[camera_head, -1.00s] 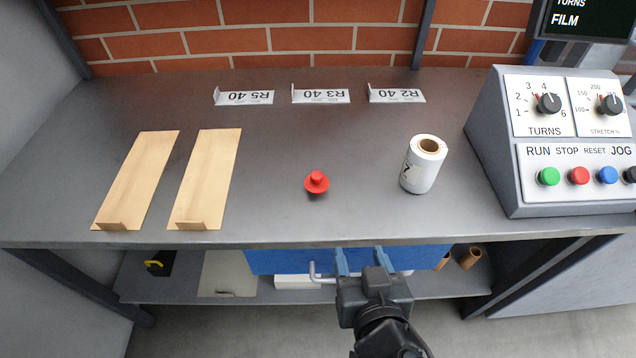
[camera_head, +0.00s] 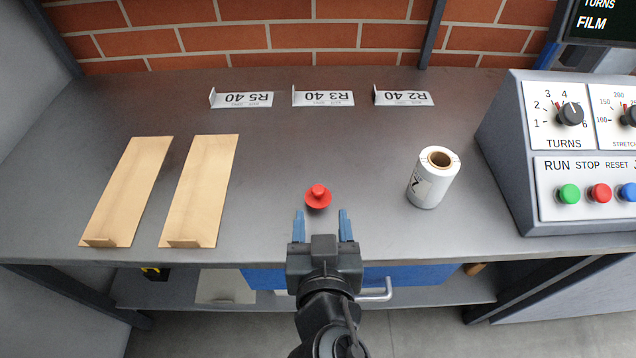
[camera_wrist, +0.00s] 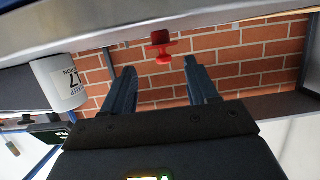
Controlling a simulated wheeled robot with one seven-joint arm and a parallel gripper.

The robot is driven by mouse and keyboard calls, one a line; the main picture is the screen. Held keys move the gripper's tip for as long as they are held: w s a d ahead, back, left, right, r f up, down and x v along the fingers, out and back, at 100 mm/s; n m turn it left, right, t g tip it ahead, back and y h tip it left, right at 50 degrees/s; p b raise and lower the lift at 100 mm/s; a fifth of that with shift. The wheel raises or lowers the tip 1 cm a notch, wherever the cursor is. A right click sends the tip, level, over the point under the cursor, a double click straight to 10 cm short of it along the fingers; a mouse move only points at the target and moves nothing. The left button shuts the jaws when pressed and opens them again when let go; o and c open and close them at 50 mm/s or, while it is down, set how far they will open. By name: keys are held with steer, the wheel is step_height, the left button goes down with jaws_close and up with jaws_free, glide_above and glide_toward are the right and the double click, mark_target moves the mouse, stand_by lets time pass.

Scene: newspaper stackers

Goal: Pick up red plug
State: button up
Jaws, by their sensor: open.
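The red plug (camera_head: 318,196) stands on the grey metal tabletop near its front edge, a round knob on a wider flange. My gripper (camera_head: 323,214) is open and empty, its two blue fingers apart, just in front of the plug in the head view. The plug lies ahead of the gap between the fingers, and nothing shows it touching them. In the wrist view the red plug (camera_wrist: 161,46) appears beyond and between the spread fingertips of my gripper (camera_wrist: 158,68).
A white film roll (camera_head: 433,178) stands to the right of the plug. A control box (camera_head: 510,150) with knobs and buttons is farther right. Two tan cardboard sheets (camera_head: 200,190) lie at left. Three label holders (camera_head: 323,98) stand at the back. The tabletop around the plug is clear.

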mark_target(318, 197)
steer(key=shift+a+p+x, duration=0.2)
steer(key=shift+p+x, duration=0.55)
steer(key=shift+x, duration=3.2)
steer(key=shift+c, duration=0.4)
steer(key=c, duration=0.6)
